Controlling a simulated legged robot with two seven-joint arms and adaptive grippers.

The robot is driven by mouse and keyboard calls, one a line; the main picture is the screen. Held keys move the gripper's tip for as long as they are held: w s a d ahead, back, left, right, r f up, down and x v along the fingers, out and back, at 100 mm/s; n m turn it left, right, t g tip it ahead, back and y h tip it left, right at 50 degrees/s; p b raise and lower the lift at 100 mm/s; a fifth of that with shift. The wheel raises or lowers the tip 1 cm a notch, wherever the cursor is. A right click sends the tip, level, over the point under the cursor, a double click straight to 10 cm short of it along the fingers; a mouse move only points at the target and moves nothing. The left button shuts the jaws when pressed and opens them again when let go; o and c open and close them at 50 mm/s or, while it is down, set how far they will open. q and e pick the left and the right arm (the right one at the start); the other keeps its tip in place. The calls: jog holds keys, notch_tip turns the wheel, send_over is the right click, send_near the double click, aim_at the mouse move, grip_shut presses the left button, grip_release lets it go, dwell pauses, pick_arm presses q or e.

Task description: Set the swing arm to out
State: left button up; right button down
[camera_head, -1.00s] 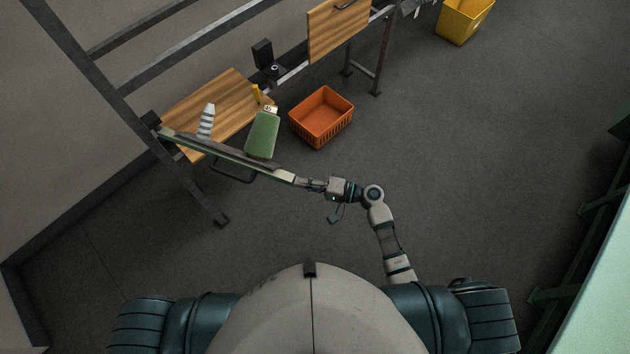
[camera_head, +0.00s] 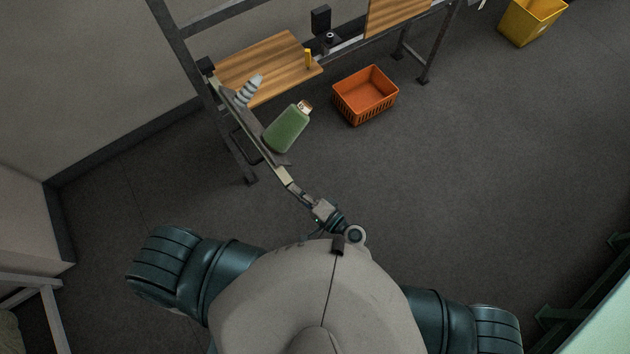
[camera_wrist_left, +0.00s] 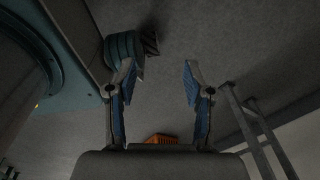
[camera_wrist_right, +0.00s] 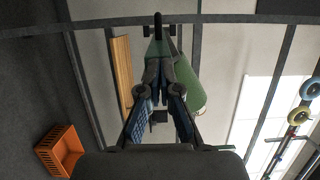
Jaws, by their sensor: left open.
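The swing arm (camera_head: 266,146) is a long thin bar hinged at the dark frame post on the left. In the head view it slants down and right, away from the wooden board, toward my body. A green bottle-shaped part (camera_head: 287,128) lies beside it. My right gripper (camera_head: 309,199) is at the bar's near end. In the right wrist view its fingers (camera_wrist_right: 160,66) close together on the bar's end; the exact contact is partly hidden. My left gripper (camera_wrist_left: 157,80) is open and empty in the left wrist view; it is hidden in the head view.
An orange basket (camera_head: 365,95) stands on the floor, a yellow bin (camera_head: 531,20) farther right. The floor between basket and body is clear.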

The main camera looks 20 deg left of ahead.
pick_arm(q)
jog(key=shift+w+d+f, duration=0.1)
jog(key=shift+w+d, duration=0.15)
jog(key=shift+d, duration=0.3)
pick_arm(e)
jog(key=s+a, duration=0.2)
jog(key=shift+s+a+r, duration=0.1)
jog(key=shift+s+a, duration=0.15)
jog(key=shift+a, duration=0.1)
jog(key=shift+w, duration=0.1)
pick_arm(q)
jog(key=shift+f, duration=0.1)
pick_arm(e)
jog(key=shift+w+d, duration=0.1)
